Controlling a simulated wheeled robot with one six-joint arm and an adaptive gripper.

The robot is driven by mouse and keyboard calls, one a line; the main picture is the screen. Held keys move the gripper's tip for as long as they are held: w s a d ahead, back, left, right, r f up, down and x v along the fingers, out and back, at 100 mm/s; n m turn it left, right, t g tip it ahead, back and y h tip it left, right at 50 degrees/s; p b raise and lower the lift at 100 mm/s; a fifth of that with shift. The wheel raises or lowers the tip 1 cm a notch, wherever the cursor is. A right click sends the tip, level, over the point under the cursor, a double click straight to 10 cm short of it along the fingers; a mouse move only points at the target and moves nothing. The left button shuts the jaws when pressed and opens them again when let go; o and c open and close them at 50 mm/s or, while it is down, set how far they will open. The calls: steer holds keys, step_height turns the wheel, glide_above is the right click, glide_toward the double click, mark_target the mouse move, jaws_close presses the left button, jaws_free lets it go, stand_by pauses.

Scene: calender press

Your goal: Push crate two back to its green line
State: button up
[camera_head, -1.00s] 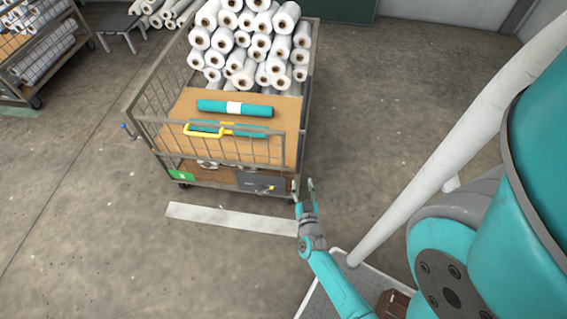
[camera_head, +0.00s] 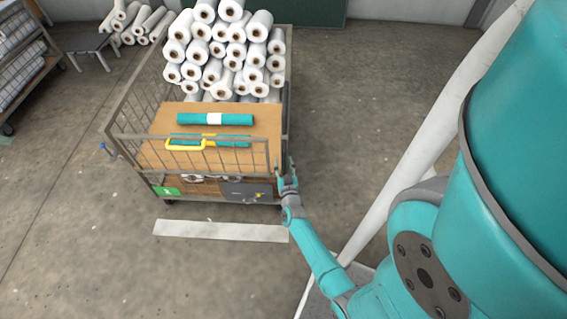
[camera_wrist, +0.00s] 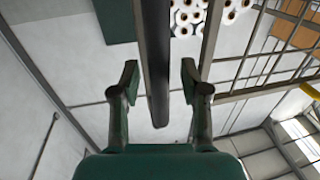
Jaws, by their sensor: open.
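A wheeled crate (camera_head: 127,150) with metal mesh sides stands in the head view, loaded with white rolls (camera_head: 225,50). A green tag (camera_head: 166,191) is on its lower front; I cannot read its number surely. A pale line (camera_head: 220,231) lies on the floor just in front of the crate; it looks white, not green. My gripper (camera_head: 287,168) is open at the crate's front right corner. In the wrist view, a dark upright post (camera_wrist: 156,60) shows between the spread fingers (camera_wrist: 160,82). I cannot tell whether they touch it.
A teal roll (camera_head: 215,119) and a yellow handle (camera_head: 185,145) are at the crate's front. A grey box (camera_head: 243,191) hangs low on its front. Another rack (camera_head: 30,70) and a small table (camera_head: 85,43) stand at the left. The floor right of the crate is clear.

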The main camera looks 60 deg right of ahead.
steer(key=shift+w+d, duration=0.1)
steer(key=shift+d, duration=0.1)
jaws_close()
